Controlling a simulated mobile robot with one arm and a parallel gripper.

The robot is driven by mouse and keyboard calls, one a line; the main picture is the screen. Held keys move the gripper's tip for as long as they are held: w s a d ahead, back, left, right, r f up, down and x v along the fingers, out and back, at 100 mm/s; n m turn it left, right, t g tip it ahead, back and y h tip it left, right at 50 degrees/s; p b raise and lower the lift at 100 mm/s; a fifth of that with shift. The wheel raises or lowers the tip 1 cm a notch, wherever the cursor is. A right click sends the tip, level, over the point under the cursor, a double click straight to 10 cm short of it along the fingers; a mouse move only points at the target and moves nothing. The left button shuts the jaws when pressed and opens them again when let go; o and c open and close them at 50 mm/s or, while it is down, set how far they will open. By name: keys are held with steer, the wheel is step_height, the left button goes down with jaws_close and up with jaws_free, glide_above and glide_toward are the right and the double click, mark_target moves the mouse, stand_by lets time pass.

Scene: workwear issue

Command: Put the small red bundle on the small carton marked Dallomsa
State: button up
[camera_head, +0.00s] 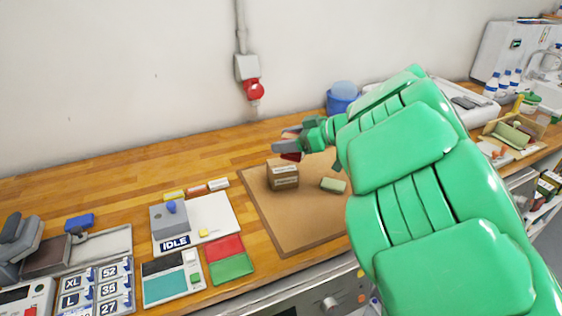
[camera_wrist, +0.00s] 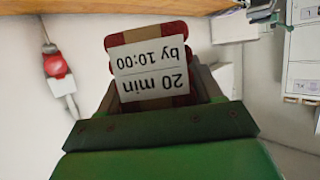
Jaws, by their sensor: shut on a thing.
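My gripper (camera_head: 292,147) is shut on a small red bundle (camera_head: 292,156) and holds it above the brown board, just above and slightly right of the small carton. In the wrist view the red bundle (camera_wrist: 178,32) carries a white label reading "20 min by 10:00", seen upside down, between the jaws (camera_wrist: 165,100). The small brown carton (camera_head: 283,181) stands on the board with a pale label on its front; its lettering is too small to read. The carton's top looks bare. Whether the bundle is directly over it I cannot tell.
A light green bundle (camera_head: 333,185) lies on the brown board (camera_head: 295,230), right of the carton. A grey device marked IDLE (camera_head: 172,222) stands to the left. A blue tub (camera_head: 342,100) is behind the arm. The board's front part is clear.

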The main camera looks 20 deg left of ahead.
steer(key=w+a+f, duration=0.2)
steer(key=w+f, duration=0.1)
steer(key=w+a+f, duration=0.2)
steer(key=w+f, duration=0.1)
steer(key=w, duration=0.1)
steer(key=w+a+f, duration=0.3)
steer(key=w, duration=0.1)
steer(key=shift+w+a+f, duration=0.2)
steer(key=shift+w+f, duration=0.1)
steer(key=shift+f, duration=1.65)
steer(key=shift+f, duration=0.15)
steer(key=o, duration=1.1)
steer(key=shift+c, duration=0.2)
steer(key=shift+d+r, duration=0.1)
steer(key=shift+r, duration=0.1)
steer(key=v, duration=1.1)
steer(key=shift+d, duration=0.4)
